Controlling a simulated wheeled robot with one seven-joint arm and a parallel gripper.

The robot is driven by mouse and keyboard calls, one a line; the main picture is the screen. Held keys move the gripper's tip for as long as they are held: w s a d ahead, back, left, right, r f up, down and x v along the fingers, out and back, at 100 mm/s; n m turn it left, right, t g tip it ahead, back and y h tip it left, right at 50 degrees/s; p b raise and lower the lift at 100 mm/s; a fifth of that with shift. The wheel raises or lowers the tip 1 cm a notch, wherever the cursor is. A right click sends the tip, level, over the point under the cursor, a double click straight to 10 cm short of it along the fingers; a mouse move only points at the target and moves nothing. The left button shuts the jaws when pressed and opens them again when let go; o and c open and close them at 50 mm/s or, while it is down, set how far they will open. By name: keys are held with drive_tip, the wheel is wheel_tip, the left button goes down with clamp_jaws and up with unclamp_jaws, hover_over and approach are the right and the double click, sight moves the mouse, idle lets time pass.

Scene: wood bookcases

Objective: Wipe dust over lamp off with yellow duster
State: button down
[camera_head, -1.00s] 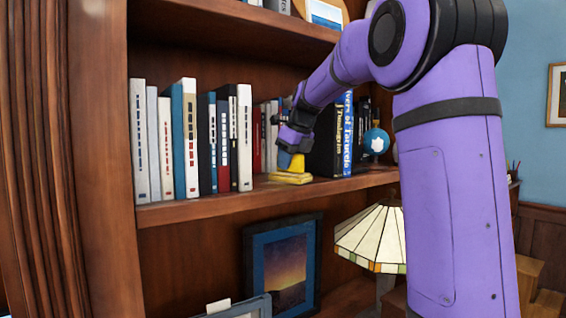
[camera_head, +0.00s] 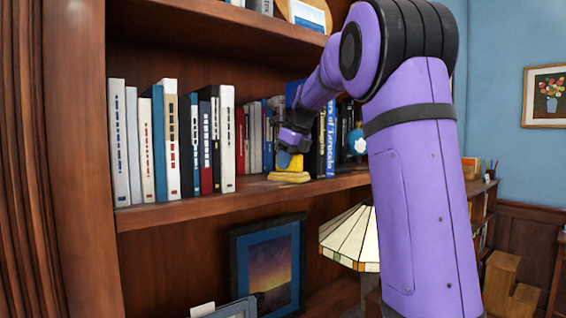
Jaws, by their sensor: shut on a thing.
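The yellow duster (camera_head: 289,176) is at the front of the middle bookcase shelf, between the rows of books. My gripper (camera_head: 288,158) is shut on the top of the duster; its fingertips are small and partly hidden. The duster's base is at shelf level; I cannot tell whether it touches the board. The lamp (camera_head: 350,238) has a cream panelled shade and stands lower right of the duster, below the shelf. My arm covers the shade's right part. I cannot make out dust on the lamp.
Upright books (camera_head: 168,140) fill the shelf left of the duster, and dark and blue books stand right of it. A small blue globe (camera_head: 357,141) is farther right. A framed picture (camera_head: 268,268) leans below the shelf. Wooden steps (camera_head: 503,280) stand at lower right.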

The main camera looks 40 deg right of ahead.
sight(274, 172)
drive_tip(key=shift+d, duration=1.45)
drive_tip(key=shift+d+r, duration=0.1)
drive_tip(key=shift+d, duration=0.05)
drive_tip(key=shift+a+f, duration=0.2)
drive_tip(key=shift+a, duration=1.75)
drive_tip(key=shift+a+f, duration=0.15)
drive_tip(key=shift+a, duration=1.75)
drive_tip(key=shift+a+r, duration=0.2)
drive_tip(key=shift+a, duration=2.05)
drive_tip(key=shift+a+r, duration=0.2)
drive_tip(key=shift+a, duration=2.05)
drive_tip(key=shift+w+f, duration=0.15)
drive_tip(key=shift+w, duration=0.9)
drive_tip(key=shift+d+f, duration=0.2)
drive_tip(key=shift+d, duration=1.85)
drive_tip(key=shift+d+r, duration=0.15)
drive_tip(key=shift+d, duration=1.45)
drive_tip(key=shift+d+r, duration=0.1)
drive_tip(key=shift+d, duration=1.45)
drive_tip(key=shift+d+f, duration=0.2)
drive_tip(key=shift+d, duration=2.95)
